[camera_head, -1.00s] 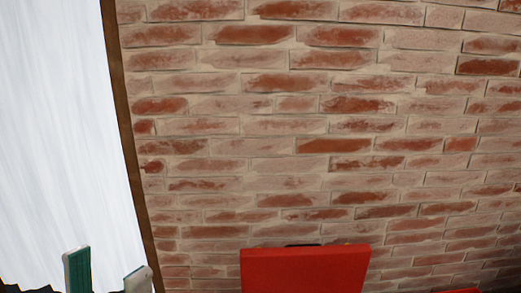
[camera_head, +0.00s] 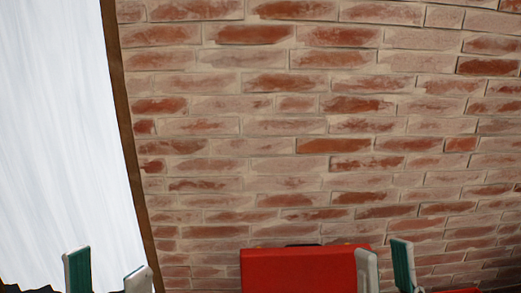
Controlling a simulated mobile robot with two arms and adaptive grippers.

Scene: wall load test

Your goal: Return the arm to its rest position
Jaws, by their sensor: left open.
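My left gripper (camera_head: 107,272) is at the bottom left, in front of the white panel. Its two fingertips stand well apart with nothing between them. My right gripper (camera_head: 385,266) is at the bottom, right of centre, at the right edge of the red box-like object. Its two fingertips point up with a gap between them, and nothing shows in the gap. The rest of both arms is below the picture.
A brick wall (camera_head: 290,120) fills most of the view. A white panel (camera_head: 50,120) with a brown edge stands at the left. A red box-like object (camera_head: 300,270) with a dark handle-like part on top is at the bottom centre. Another red piece shows at the bottom right.

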